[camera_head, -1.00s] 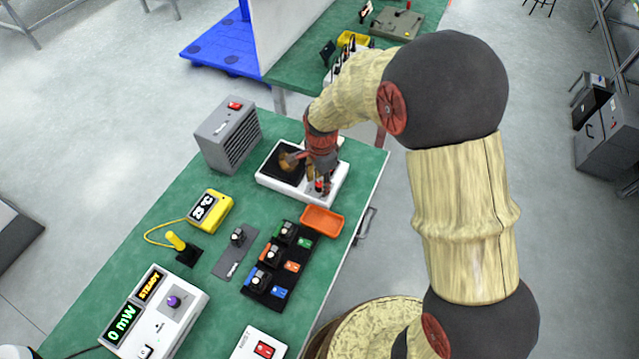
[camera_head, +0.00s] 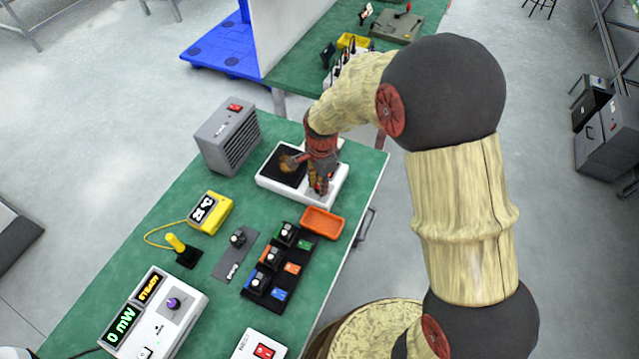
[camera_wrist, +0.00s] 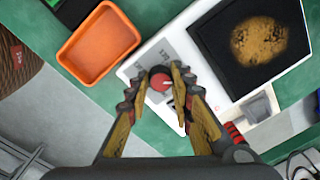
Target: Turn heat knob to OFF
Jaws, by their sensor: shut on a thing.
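The heat knob (camera_wrist: 160,81) is a round red knob with a small pale mark, on the front panel of a white hot plate (camera_wrist: 140,62). My gripper (camera_wrist: 160,84) is shut on the knob in the wrist view, with one finger on each side of it. The black top plate (camera_wrist: 250,45) has a brown scorched patch. The panel lettering beside the knob is partly covered by my fingers and too small to read.
An orange tray (camera_head: 322,222) sits close to the hot plate. A rack with several small modules (camera_head: 270,275), a yellow temperature meter (camera_head: 208,212), a grey heater box (camera_head: 228,135) and a white power meter (camera_head: 165,325) stand on the green bench.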

